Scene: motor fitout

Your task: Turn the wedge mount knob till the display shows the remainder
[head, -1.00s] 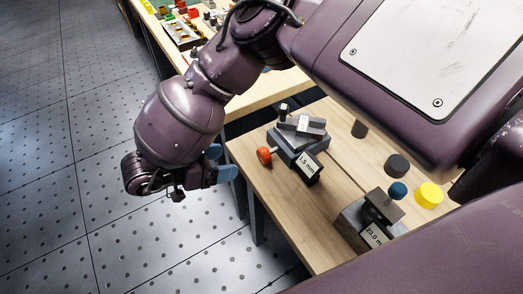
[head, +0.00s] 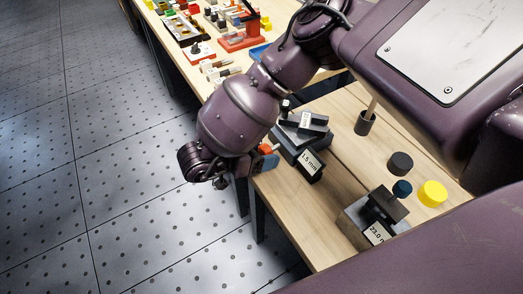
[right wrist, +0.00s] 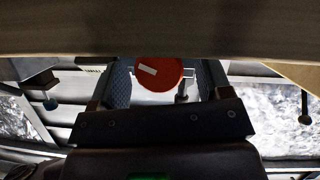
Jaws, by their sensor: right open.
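The wedge mount (head: 287,142) is a dark grey block with a tilted top piece, near the left edge of the wooden table. Its display (head: 311,161) reads 1.5 mm. Its orange-red knob (head: 265,149) sticks out on the left side, partly covered by my right gripper (head: 267,162). In the right wrist view the red knob (right wrist: 158,73) with a white mark sits between the two open blue fingers, with a gap visible on the right. I cannot tell if either finger touches it. My left gripper is out of view.
A second grey device with a dark blue knob (head: 402,188) has a display (head: 376,233) reading 23.0 mm. A black disc (head: 400,163), a yellow disc (head: 433,193) and a dark cup (head: 365,124) stand nearby. Another table behind holds many small parts, including a red stand (head: 240,40).

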